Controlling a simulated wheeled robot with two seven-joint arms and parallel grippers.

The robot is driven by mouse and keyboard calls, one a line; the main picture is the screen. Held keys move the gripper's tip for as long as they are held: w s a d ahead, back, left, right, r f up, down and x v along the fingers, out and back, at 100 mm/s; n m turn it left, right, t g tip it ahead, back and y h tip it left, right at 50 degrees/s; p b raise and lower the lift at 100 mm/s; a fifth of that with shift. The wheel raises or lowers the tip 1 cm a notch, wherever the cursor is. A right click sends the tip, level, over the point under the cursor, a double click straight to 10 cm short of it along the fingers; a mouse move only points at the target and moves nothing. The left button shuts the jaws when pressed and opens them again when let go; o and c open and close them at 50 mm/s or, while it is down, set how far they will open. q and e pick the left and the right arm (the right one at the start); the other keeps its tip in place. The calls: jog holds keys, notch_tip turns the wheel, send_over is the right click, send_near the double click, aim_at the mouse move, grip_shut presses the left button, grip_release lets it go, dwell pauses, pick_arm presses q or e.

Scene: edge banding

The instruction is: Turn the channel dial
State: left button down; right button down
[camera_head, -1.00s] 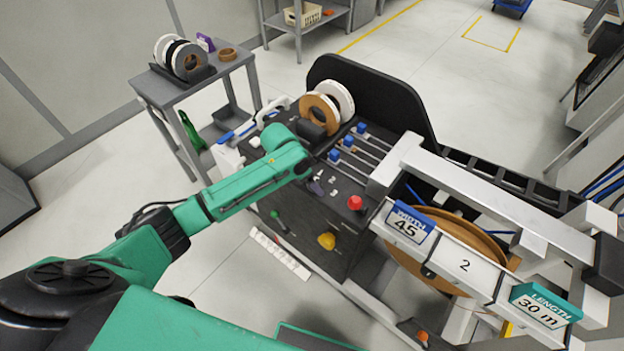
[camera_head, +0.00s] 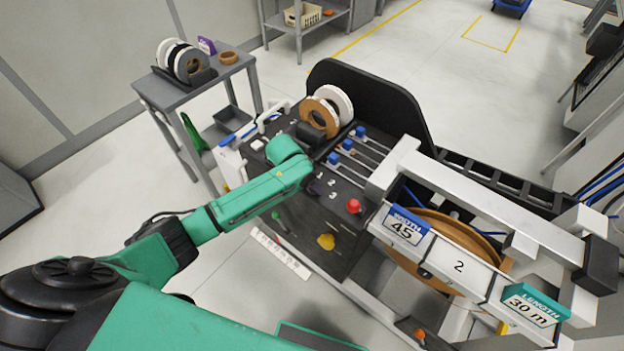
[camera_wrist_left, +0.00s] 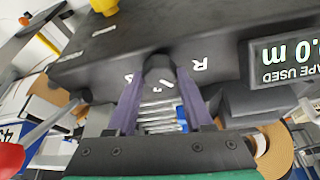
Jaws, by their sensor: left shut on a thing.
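The channel dial (camera_wrist_left: 158,67) is a small dark knob on the black top panel of the machine, with white marks, including an R, around it in the left wrist view. My left gripper (camera_wrist_left: 160,82) has its two purple-grey fingers on either side of the dial and is shut on it. In the head view my left wrist covers most of the dial and the fingers, and the white numbers 2 and 3 (camera_head: 332,189) show beside them. Where the dial's pointer stands is hard to tell. My right gripper is not in view.
A red button (camera_head: 353,206) and a yellow knob (camera_head: 326,241) are on the machine near the dial. Blue-knobbed sliders (camera_head: 346,145) and tape rolls (camera_head: 322,116) stand behind it. A display (camera_wrist_left: 287,64) reads tape used, 0.0 m, upside down.

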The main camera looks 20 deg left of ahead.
pick_arm(q)
jog(key=n+p, duration=0.1)
jog(key=n+y+p, duration=0.1)
jog(key=n, duration=0.1)
jog(key=shift+d+r+p, duration=0.2)
jog(key=shift+p, duration=0.15)
jog(key=shift+f+n+y+p, duration=0.2)
jog(key=shift+n+y+p, duration=0.5)
jog(key=shift+n, duration=1.1)
jog(key=shift+c, duration=1.5)
grip_release()
jog(key=v, duration=1.4)
jog(key=shift+s, duration=0.4)
